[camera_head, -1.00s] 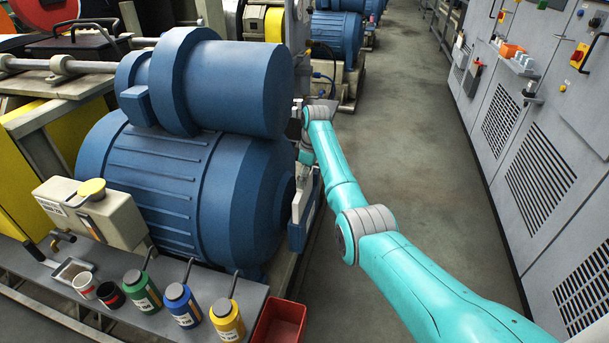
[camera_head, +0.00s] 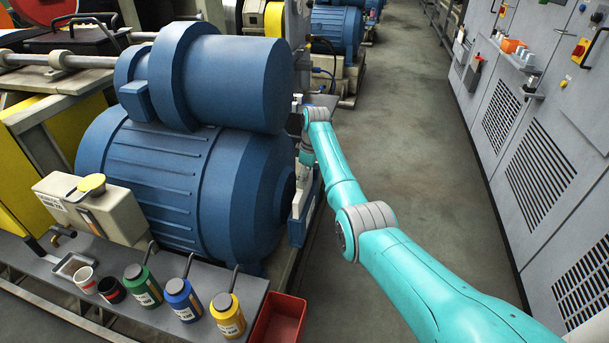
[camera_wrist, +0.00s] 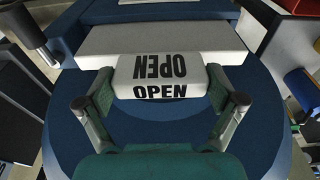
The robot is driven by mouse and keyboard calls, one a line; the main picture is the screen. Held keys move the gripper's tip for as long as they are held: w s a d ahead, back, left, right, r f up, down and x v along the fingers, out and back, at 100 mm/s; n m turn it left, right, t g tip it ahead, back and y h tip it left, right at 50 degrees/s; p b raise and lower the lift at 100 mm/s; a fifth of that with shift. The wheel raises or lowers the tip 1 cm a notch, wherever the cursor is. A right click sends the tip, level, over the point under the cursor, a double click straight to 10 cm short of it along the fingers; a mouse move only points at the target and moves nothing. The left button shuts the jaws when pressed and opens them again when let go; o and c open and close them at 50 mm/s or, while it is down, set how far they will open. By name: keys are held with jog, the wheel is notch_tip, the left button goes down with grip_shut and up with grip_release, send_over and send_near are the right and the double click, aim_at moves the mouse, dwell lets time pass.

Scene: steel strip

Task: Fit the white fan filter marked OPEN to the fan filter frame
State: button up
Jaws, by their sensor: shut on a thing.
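The white fan filter (camera_wrist: 158,42) is a wide pale slab with a tab in the wrist view. The tab reads OPEN twice, once upside down. My gripper (camera_wrist: 160,88) is shut on the tab, one finger at each side. Behind the filter is the blue round end of the large motor (camera_wrist: 70,130). In the head view a narrow blue and pale upright plate (camera_head: 300,218) stands at the motor's right end; I cannot tell whether it is the fan filter frame. My gripper is mostly hidden there beside the motor. Contact between filter and frame cannot be told.
The large blue motor (camera_head: 190,170) fills the left. A shelf (camera_head: 255,290) in front bears several bottles and cups, with a red bin (camera_head: 280,318) beside it. Grey cabinets (camera_head: 545,150) line the right. The floor aisle (camera_head: 430,170) between is clear.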

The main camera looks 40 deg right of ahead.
jog(key=shift+f, duration=0.95)
jog(key=o, duration=1.2)
jog(key=shift+f, duration=0.1)
jog(key=shift+o, duration=0.2)
notch_tip(320, 180, up, 12)
jog(key=s+d, duration=0.1)
jog(key=shift+s, duration=0.25)
jog(key=shift+f, duration=0.1)
